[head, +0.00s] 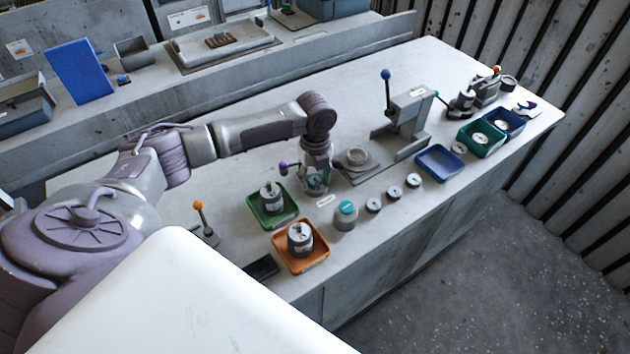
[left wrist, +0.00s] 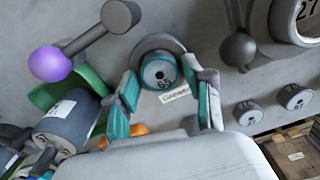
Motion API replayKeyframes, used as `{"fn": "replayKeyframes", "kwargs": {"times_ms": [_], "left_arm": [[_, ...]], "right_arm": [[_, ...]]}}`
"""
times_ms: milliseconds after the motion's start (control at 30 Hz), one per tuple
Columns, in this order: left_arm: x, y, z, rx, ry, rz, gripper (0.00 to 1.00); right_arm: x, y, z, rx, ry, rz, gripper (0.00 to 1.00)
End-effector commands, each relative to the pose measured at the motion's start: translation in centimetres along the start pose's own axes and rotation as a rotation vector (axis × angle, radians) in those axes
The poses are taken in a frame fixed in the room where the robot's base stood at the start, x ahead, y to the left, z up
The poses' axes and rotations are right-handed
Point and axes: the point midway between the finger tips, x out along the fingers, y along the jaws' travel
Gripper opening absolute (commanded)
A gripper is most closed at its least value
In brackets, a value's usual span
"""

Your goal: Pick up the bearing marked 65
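In the left wrist view, the bearing marked 65 (left wrist: 160,72) is a small round part with a pale marked face and a teal and dark rim. A grey curved part shows behind it. My left gripper (left wrist: 160,80) has its teal-padded fingers spread, one on each side of the bearing. Whether the pads touch it I cannot tell. In the head view, my left gripper (head: 316,182) points down at the bench beside the purple-knobbed lever (head: 283,166), and the bearing is hidden there. The lever's purple knob also shows in the wrist view (left wrist: 50,64). My right gripper is not in view.
Green (head: 272,221) and orange (head: 322,254) trays hold grey parts. Small round parts (head: 393,193) line the front edge. A round plate (head: 357,160) and press (head: 405,112) stand right.

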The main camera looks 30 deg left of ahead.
Motion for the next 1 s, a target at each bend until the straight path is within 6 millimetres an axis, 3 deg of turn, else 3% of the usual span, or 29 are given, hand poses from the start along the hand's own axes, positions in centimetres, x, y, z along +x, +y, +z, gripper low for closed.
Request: {"fn": "replayKeyframes", "kwargs": {"times_ms": [33,200,267,633,867,1000], "left_arm": [[0.0,0.0,0.0,0.000,0.000,0.000,0.38],[0.0,0.0,0.0,0.000,0.000,0.000,0.10],[-0.1,0.0,0.0,-0.001,-0.001,0.000,0.03],[-0.7,-0.1,0.1,-0.001,-0.002,-0.002,0.03],[-4.2,-0.1,0.1,0.001,-0.004,-0.006,0.03],[-5.8,-3.0,-2.0,0.004,0.000,-0.008,0.03]], "right_arm": [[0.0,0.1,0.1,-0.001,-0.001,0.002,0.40],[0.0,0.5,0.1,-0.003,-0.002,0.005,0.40],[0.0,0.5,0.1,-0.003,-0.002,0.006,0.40],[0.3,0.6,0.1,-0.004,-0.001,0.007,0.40],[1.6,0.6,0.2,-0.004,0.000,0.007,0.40],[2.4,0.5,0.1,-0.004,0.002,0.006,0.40]]}}
